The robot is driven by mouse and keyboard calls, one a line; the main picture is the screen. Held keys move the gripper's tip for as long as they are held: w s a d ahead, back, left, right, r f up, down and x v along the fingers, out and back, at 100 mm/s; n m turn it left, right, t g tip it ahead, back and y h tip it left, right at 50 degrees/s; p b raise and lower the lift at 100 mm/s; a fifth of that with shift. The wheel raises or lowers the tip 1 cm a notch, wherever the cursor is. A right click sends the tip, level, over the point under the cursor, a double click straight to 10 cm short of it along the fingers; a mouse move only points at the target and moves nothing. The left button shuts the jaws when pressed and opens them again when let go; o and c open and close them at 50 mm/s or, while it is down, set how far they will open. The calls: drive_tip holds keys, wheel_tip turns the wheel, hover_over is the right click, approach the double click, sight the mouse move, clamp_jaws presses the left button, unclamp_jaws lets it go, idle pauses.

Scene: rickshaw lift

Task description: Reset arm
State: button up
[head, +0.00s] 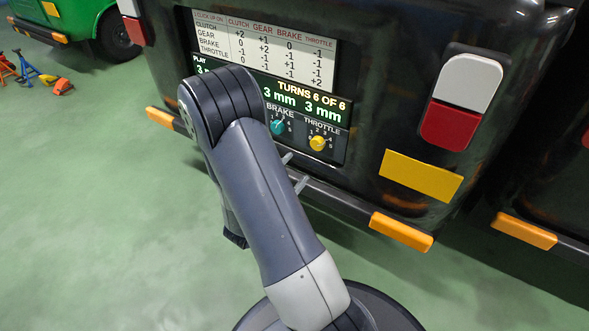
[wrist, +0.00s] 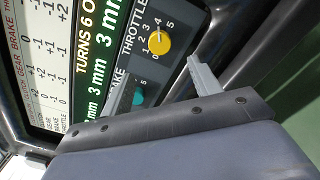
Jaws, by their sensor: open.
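My gripper (head: 294,170) is at the far end of my arm, in front of the lower edge of the control panel on the dark vehicle's rear. In the wrist view my gripper (wrist: 158,70) has its two grey fingers apart, with nothing seen between them. The yellow throttle knob (head: 318,143) also shows beyond the fingertips in the wrist view (wrist: 159,43). The teal brake knob (head: 277,127) is partly behind the left finger in the wrist view (wrist: 138,97). My arm hides the panel's left part. The display (head: 297,99) reads "TURNS 6 OF 6", with "3 mm" above brake and throttle.
A white chart (head: 262,45) sits above the display. An orange-tipped bumper (head: 400,231) juts out below the panel. A yellow plate (head: 420,176) and a white-and-red lamp (head: 462,100) are to the right. A green vehicle (head: 85,18) stands far back.

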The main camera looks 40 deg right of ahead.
sight(316, 146)
drive_tip(key=shift+d, duration=0.1)
drive_tip(key=b+x, duration=0.3)
drive_tip(key=x, duration=0.7)
drive_tip(key=shift+w+d, duration=0.15)
drive_tip(key=shift+d, duration=0.2)
drive_tip(key=shift+a+r, duration=0.1)
